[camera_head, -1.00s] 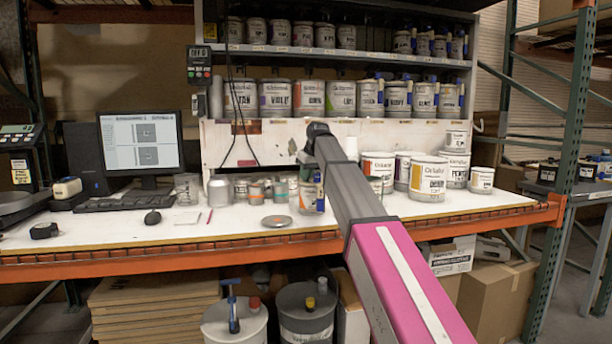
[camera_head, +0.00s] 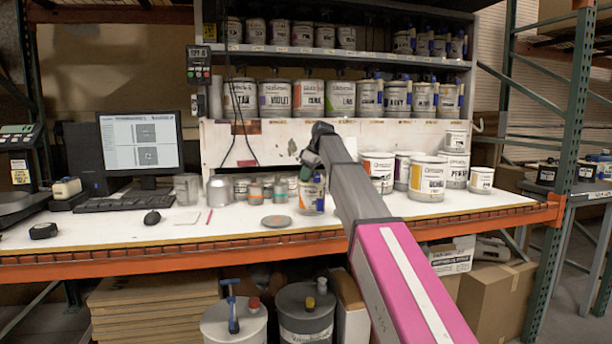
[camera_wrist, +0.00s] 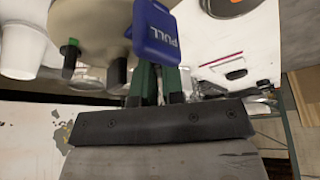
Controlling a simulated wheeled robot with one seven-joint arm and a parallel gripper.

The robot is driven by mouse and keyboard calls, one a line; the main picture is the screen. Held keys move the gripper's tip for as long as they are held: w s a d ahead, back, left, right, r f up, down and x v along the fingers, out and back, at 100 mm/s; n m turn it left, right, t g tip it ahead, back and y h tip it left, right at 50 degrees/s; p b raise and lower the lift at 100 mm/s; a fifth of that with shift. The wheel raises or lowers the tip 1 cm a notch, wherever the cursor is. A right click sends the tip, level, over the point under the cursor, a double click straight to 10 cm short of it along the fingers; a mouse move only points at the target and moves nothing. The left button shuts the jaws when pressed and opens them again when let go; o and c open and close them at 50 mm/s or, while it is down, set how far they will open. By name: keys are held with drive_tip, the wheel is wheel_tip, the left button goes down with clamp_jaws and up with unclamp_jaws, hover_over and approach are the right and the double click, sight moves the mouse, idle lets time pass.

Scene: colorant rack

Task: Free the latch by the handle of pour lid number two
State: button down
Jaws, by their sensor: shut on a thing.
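The blue handle (camera_wrist: 158,30), marked PULL, shows at the top of the wrist view. My gripper (camera_wrist: 156,68) has its green fingers shut at the base of this handle. In the head view my gripper (camera_head: 308,170) points down over a small can (camera_head: 311,197) with an orange label on the white bench. The fingers hide most of this can's top, so I cannot make out its lid or latch. No lid number is readable.
Small cans (camera_head: 268,186) stand left of the can, and larger white cans (camera_head: 427,180) stand to the right. Shelves of colorant cans (camera_head: 320,97) rise behind. A grey disc (camera_head: 276,222) lies in front. The bench (camera_head: 110,236) is mostly clear at front left.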

idle(0.3)
drive_tip(key=c, duration=1.5)
unclamp_jaws()
